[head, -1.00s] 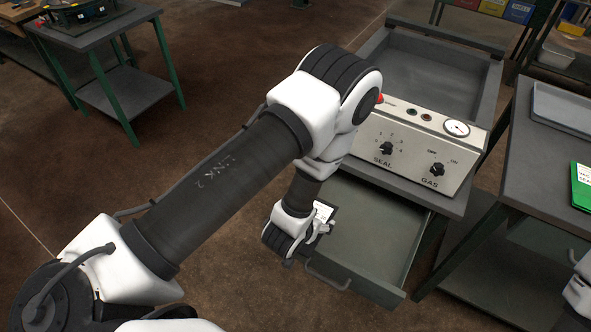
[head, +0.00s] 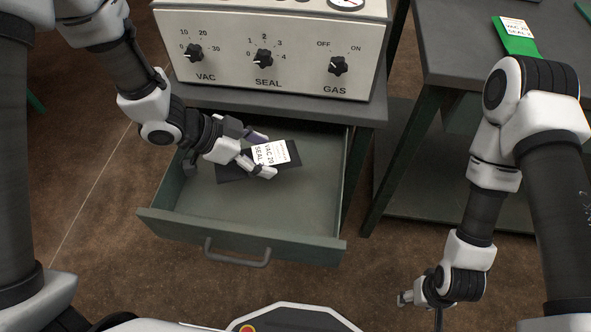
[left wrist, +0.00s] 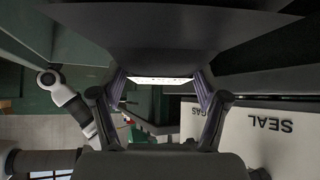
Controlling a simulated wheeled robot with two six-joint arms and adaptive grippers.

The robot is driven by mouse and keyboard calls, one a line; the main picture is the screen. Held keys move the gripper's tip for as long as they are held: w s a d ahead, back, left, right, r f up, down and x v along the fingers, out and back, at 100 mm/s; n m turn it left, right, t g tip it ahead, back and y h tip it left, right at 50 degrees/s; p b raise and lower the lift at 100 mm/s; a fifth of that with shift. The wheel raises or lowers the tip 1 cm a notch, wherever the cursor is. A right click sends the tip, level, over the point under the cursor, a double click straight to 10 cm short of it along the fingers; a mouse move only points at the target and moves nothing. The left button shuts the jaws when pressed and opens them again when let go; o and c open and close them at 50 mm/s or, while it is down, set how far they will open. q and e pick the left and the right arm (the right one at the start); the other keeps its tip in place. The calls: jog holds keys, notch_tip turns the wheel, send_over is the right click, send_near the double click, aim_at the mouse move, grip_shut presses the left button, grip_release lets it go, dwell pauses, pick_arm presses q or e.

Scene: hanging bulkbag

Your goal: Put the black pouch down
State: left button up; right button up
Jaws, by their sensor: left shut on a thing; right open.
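The black pouch (head: 232,172) is flat and dark, with a white label reading VAC 20 SEAL. My left gripper (head: 262,154) is shut on it, with fingers at the label end. The pouch is over the inside of the open drawer (head: 300,205); I cannot tell whether it touches the drawer floor. In the left wrist view the pouch (left wrist: 165,35) fills the top as a dark sheet, and the bright label edge shows between the fingers. My right gripper (head: 422,305) is open and empty, low at the right, away from the drawer.
The sealer panel (head: 265,50) with VAC, SEAL and GAS knobs stands above the drawer. The drawer handle (head: 237,258) faces me. A dark table (head: 465,60) at the right bears a green pouch (head: 515,42) with a white label. The drawer's front and right floor are clear.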

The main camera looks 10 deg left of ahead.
pick_arm(q)
notch_tip(320, 180, down, 10)
jog(key=b, duration=0.3)
jog(key=shift+s+b, duration=0.1)
jog(key=shift+b, duration=0.25)
jog(key=shift+f, duration=0.1)
jog(key=o, duration=1.3)
